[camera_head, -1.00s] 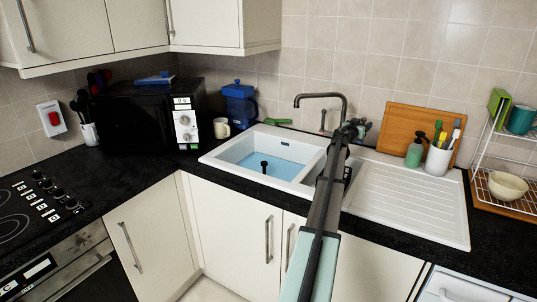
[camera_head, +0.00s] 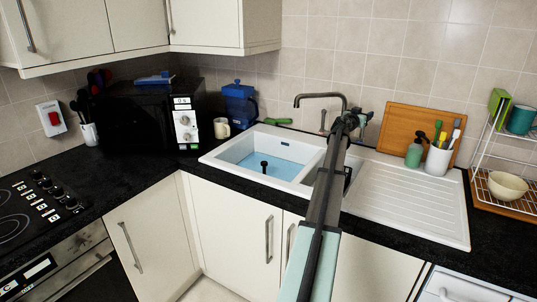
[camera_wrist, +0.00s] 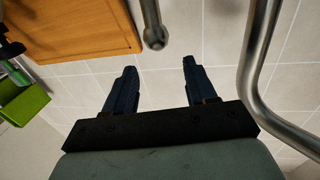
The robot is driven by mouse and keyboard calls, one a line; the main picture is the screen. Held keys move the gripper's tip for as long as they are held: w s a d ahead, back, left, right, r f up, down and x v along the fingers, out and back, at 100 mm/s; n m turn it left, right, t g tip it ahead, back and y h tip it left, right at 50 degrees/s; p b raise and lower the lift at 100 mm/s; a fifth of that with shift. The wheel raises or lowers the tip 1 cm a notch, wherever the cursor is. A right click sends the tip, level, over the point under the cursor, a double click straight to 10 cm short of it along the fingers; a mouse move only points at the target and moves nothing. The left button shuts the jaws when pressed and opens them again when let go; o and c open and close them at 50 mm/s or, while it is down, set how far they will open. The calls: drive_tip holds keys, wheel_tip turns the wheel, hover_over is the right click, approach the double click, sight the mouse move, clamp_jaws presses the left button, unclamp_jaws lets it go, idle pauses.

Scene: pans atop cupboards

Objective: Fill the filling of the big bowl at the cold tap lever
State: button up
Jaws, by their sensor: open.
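The big bowl (camera_head: 238,152) of the white sink stands left of my arm in the head view, with pale blue water (camera_head: 262,160) in it and a dark upright piece (camera_head: 264,167) near its middle. The metal tap spout (camera_head: 320,96) arches over the back of the sink and shows at the right of the wrist view (camera_wrist: 254,75). A metal rod with a rounded end, seemingly a tap lever (camera_wrist: 154,34), lies just beyond my fingertips in the wrist view. I cannot tell whether it is the cold one. My gripper (camera_wrist: 160,64) is open, with nothing between its fingers.
Another upright metal piece (camera_head: 322,120) stands left of my gripper behind the sink. A wooden board (camera_head: 400,125) leans on the wall to the right, with a soap bottle (camera_head: 414,153) and a white brush pot (camera_head: 438,160) before it. The ribbed drainer (camera_head: 410,200) is bare.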

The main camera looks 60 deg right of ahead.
idle(0.4)
drive_tip(key=a, duration=0.3)
drive_tip(key=w+a, duration=0.1)
drive_tip(key=a, duration=0.1)
drive_tip(key=shift+r, duration=0.1)
drive_tip(key=shift+c, duration=0.3)
